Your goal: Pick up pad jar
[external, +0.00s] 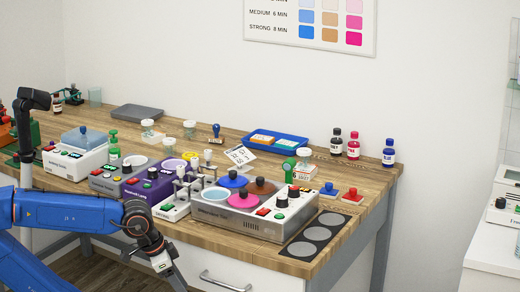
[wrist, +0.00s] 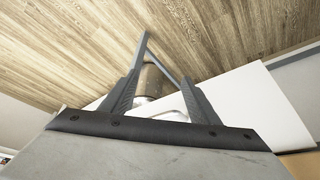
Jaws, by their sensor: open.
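Several small clear jars with pale lids stand on the wooden bench in the external view: one at the back left (external: 147,128), one right of it (external: 189,129) and one near the blue tray (external: 304,156). They are too small to tell which is the pad jar. None can be made out in the wrist view. My gripper (wrist: 149,52) is open in the wrist view. A brownish rounded thing shows between its fingers; I cannot tell what it is or whether they touch it. In the external view my wrist hangs in front of the bench, low at the bottom edge, apart from the jars.
The bench (external: 352,200) is crowded with devices. A hot plate unit with coloured lids (external: 250,215) and a purple device (external: 150,190) stand near the front edge. A drawer handle (external: 224,283) juts out below.

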